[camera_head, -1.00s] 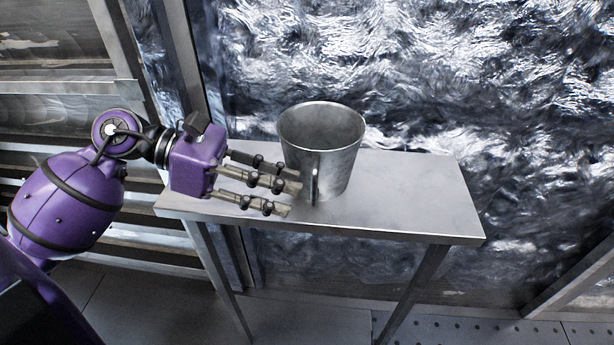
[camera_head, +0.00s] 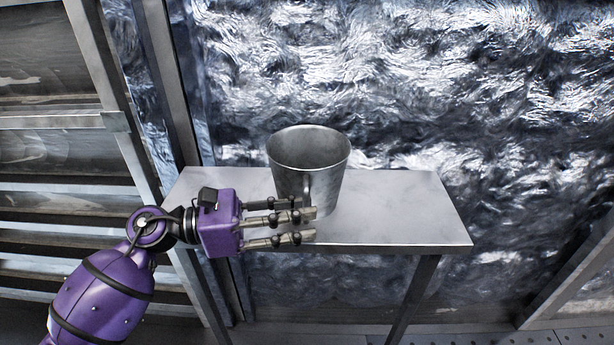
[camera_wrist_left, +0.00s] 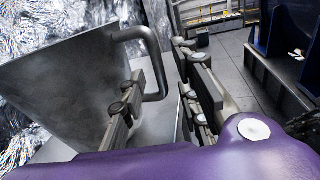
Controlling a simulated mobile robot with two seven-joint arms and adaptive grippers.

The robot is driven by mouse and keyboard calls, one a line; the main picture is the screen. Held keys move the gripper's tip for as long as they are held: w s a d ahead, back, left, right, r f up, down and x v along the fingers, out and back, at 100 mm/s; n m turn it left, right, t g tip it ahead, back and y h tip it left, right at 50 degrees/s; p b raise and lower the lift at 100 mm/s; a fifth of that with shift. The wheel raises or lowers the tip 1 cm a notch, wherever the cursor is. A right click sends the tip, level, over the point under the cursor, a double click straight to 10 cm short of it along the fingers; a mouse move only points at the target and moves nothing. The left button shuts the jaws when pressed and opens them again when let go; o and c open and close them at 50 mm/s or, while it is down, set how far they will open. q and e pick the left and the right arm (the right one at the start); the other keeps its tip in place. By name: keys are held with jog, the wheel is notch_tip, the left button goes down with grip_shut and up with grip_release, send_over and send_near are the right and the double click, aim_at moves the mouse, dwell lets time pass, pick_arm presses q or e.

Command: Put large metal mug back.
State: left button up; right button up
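The large metal mug (camera_head: 325,182) stands upright on a small grey metal table (camera_head: 400,205). Its handle (camera_head: 308,184) faces the near side. My left gripper (camera_head: 306,225) is at the mug's near side, with its fingertips overlapping the lower handle in the head view. In the left wrist view the mug (camera_wrist_left: 70,85) fills the left side, and its handle (camera_wrist_left: 152,62) shows between the spread fingers of the left gripper (camera_wrist_left: 160,95). The fingers are apart, and I see no clear grip on the handle. My right gripper is not in view.
The table's right half is bare. A crumpled silvery foil wall (camera_head: 420,80) rises behind the table. Slatted metal shelving (camera_head: 60,190) stands at the left. In the left wrist view, open floor (camera_wrist_left: 235,65) and dark furniture (camera_wrist_left: 275,75) lie to the right.

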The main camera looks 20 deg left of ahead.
pick_arm(q)
jog(key=shift+d, duration=0.1)
grip_shut()
dwell(0.4)
jog(key=shift+r, duration=0.1)
